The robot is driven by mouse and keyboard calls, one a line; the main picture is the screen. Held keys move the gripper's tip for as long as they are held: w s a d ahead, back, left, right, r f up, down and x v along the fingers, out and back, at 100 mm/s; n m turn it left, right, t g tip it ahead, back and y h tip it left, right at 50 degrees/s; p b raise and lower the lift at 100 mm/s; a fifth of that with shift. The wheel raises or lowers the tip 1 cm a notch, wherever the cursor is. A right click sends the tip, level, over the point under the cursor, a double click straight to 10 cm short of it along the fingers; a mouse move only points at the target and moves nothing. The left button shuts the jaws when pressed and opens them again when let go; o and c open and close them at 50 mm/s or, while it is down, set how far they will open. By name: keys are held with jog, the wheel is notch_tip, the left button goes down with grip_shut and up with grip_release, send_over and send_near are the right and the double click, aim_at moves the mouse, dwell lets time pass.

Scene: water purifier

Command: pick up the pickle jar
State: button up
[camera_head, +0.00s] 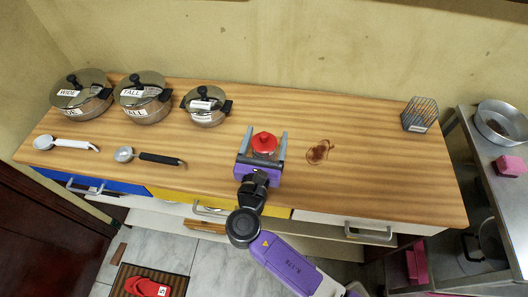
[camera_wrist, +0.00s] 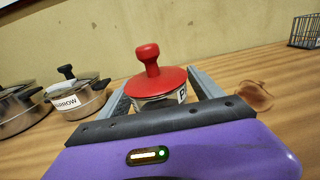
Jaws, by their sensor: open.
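The pickle jar is a clear jar with a red knobbed lid (camera_head: 264,142) and stands upright on the wooden counter. In the wrist view its red lid (camera_wrist: 157,83) and part of a white label starting with "P" show; the lower part is hidden behind my gripper's body. My gripper (camera_head: 265,136) is open, with one grey finger on each side of the jar. In the wrist view the fingers (camera_wrist: 160,88) flank the jar too. I cannot tell whether either finger touches it.
Several lidded pots stand at the back left; the nearest (camera_head: 206,106) is labelled "NARROW" in the wrist view (camera_wrist: 78,96). Two ladles, white-handled (camera_head: 66,144) and black-handled (camera_head: 148,157), lie front left. A brown stain (camera_head: 319,152) is right of the jar. A wire basket (camera_head: 419,115) stands far right.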

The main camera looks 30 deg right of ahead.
jog(key=shift+c, duration=0.4)
jog(key=c, duration=1.5)
jog(key=shift+r, duration=0.15)
jog(key=shift+r+p, duration=1.5)
jog(key=shift+r, duration=8.3)
